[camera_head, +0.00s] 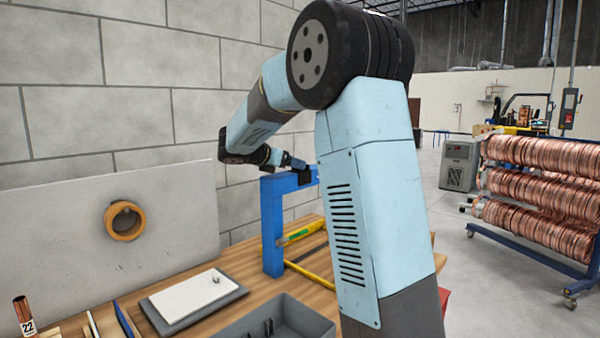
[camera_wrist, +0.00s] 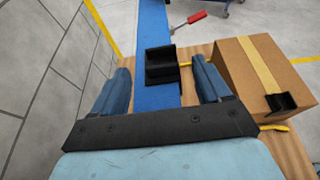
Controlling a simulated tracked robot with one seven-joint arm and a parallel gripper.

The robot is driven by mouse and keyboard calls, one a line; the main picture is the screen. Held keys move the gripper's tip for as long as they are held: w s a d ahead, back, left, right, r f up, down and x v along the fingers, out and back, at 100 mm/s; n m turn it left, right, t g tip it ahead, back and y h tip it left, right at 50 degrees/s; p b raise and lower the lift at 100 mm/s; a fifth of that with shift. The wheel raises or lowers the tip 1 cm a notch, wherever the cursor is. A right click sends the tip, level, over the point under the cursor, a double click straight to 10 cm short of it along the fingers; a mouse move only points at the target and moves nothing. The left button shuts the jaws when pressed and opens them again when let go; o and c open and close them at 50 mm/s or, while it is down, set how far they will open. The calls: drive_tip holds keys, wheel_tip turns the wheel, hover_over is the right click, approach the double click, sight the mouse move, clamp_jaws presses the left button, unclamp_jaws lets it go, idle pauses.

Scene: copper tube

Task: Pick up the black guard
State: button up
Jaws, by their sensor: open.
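A black angled piece, which looks like the black guard (camera_wrist: 161,66), sits on the blue frame (camera_wrist: 153,30) in the wrist view. My gripper (camera_wrist: 160,72) is open, with one blue finger on each side of this piece and a gap between. I cannot tell how far above it the fingertips are. In the head view my gripper (camera_head: 292,162) is over the top beam of the blue frame (camera_head: 273,225), small and partly hidden by my arm. A second, smaller black angled piece (camera_wrist: 284,103) is on a cardboard box (camera_wrist: 258,75) at the right.
The wooden table (camera_head: 315,250) holds a white plate on a grey base (camera_head: 195,295), a grey tray (camera_head: 290,318) and a yellow tool (camera_head: 300,235). A red-handled tool (camera_wrist: 190,20) lies beyond the frame.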

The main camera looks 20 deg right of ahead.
sight(296, 171)
drive_tip(key=x, duration=0.3)
drive_tip(key=shift+d, duration=0.15)
drive_tip(key=shift+c, duration=0.3)
drive_tip(key=c, duration=1)
